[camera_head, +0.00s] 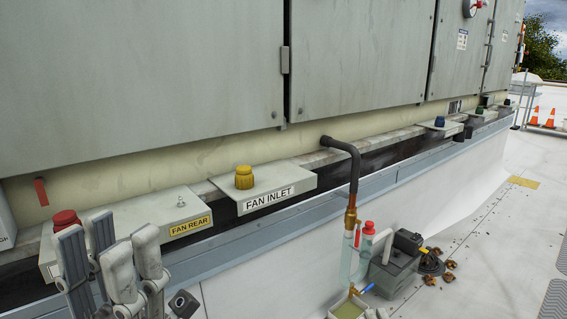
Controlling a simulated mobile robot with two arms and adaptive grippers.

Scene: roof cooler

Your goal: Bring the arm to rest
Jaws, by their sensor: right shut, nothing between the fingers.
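My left gripper (85,238) shows at the lower left of the head view, its grey fingers pointing up. My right gripper (132,252) is close beside it on the right, shut with nothing in it. The fingers of the two overlap in the picture, and I cannot tell whether the left one is open. Both are in front of the ledge with a red knob (65,220) and the box labelled FAN REAR (175,210). The arms below the grippers are mostly out of the picture.
A FAN INLET box (262,182) with a yellow knob (244,177) sits right of the grippers. A dark bent pipe (352,160) drops toward a grey pump (395,265) and a small tray (347,309). Orange cones (550,118) stand far right. Much of the pale roof is clear.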

